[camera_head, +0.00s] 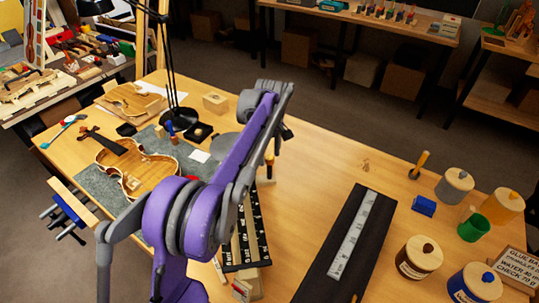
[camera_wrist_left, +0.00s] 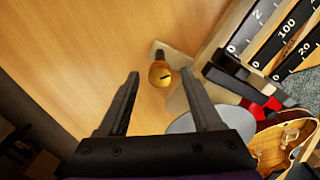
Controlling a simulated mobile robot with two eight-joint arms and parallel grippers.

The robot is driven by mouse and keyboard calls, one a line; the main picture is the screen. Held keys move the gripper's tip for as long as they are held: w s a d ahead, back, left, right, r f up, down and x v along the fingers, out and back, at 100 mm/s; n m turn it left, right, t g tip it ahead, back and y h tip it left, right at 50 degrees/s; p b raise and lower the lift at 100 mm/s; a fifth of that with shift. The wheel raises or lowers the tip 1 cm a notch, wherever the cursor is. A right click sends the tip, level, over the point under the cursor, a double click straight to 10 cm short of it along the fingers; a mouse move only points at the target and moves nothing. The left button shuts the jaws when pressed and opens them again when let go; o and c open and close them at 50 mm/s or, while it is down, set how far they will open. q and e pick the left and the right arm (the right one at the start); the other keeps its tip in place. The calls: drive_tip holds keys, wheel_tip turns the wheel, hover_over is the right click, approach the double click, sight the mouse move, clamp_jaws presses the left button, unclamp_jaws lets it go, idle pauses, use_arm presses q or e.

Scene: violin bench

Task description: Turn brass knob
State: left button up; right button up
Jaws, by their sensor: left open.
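The brass knob (camera_wrist_left: 160,74) is a round, yellow-brown piece with a dark slot-like mark on its face, standing on a small base on the wooden bench. In the head view a small upright yellow and dark piece (camera_head: 269,162) beside my arm looks like the same knob. My left gripper (camera_wrist_left: 158,76) is open, its two dark fingers apart and pointing toward the knob. The knob shows between the fingertips, farther off; I see no contact. In the head view my purple arm hides most of the gripper. My right gripper is in neither view.
Scale strips (camera_wrist_left: 270,45) and red-and-black pieces (camera_wrist_left: 262,98) lie right of the knob. A violin body (camera_head: 148,165) lies on a grey mat, left of my arm. A black strip with a ruler (camera_head: 353,235), jars (camera_head: 418,257) and a blue block (camera_head: 424,206) stand right. Bench between is clear.

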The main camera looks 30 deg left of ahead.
use_arm(q)
drive_tip(key=shift+f, duration=0.15)
clamp_jaws()
drive_tip(key=shift+m, duration=0.3)
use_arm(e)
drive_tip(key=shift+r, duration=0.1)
use_arm(q)
drive_tip(key=m+p, duration=0.1)
drive_tip(key=m, duration=0.3)
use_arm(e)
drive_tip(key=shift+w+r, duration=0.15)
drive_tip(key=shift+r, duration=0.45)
use_arm(q)
drive_tip(key=m+p, duration=0.1)
drive_tip(key=m, duration=0.4)
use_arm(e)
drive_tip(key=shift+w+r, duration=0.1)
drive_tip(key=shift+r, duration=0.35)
use_arm(q)
drive_tip(key=shift+m, duration=0.3)
unclamp_jaws()
